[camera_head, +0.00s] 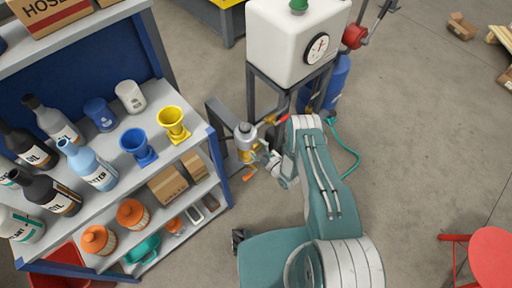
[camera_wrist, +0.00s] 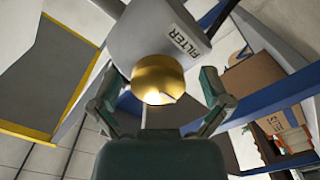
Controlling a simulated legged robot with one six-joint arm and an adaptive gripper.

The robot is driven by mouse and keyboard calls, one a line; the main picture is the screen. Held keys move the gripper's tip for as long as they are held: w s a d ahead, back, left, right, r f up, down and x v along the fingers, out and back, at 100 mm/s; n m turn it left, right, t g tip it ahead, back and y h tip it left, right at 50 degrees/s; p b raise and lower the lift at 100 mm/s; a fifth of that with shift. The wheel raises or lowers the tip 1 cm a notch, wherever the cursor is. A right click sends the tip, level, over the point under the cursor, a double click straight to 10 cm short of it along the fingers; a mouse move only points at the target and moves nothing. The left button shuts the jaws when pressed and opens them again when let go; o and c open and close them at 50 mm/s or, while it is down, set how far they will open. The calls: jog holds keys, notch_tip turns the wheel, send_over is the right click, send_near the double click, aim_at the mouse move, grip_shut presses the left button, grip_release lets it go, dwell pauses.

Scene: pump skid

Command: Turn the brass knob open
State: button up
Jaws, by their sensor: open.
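The brass knob (camera_wrist: 158,80) is a round golden cap at the end of a grey cylinder marked FILTER (camera_wrist: 165,30) in the wrist view. My gripper (camera_wrist: 160,92) is open, with one finger on each side of the knob. A gap shows between each finger and the knob, and neither seems to touch it. In the head view my gripper (camera_head: 270,160) is beside the grey filter body (camera_head: 245,132) on the pump skid. The knob is too small there to make out surely.
A shelf (camera_head: 205,140) with bottles, cups, yellow and blue funnels and boxes stands at the left. A white tank (camera_head: 285,45) with a gauge (camera_head: 316,48) stands behind the filter. A red stool (camera_head: 490,255) is at the lower right. The floor at right is mostly clear.

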jog(key=v, duration=1.2)
jog(key=shift+w, duration=0.1)
jog(key=w+d+r+g+h, duration=0.2)
jog(key=w+d+r, duration=0.1)
jog(key=w+r, duration=0.6)
jog(key=w+d+r+m+h, duration=0.2)
jog(key=r, duration=0.7)
jog(key=w+d+r+m+g+h, duration=0.1)
jog(key=w+r+m+h, duration=0.15)
jog(key=r, duration=0.65)
jog(key=w+d+r+m+h, duration=0.1)
jog(key=w+d+r+h, duration=0.15)
jog(key=r, duration=0.55)
jog(key=s+a+r+m+g+h, duration=0.1)
jog(key=s+r+m+g+h, duration=0.35)
jog(key=s+r, duration=1)
jog(key=s+a+r+m+y, duration=0.1)
jog(key=s+a+r+m, duration=0.1)
jog(key=s, duration=0.9)
jog(key=s+a+r+m+g+y, duration=0.1)
jog(key=s+a+r+m+y, duration=0.1)
jog(key=s, duration=0.9)
notch_tip(320, 180, up, 3)
jog(key=shift+a+f+m, duration=0.25)
jog(key=shift+a+m, duration=0.25)
jog(key=shift+m, duration=0.7)
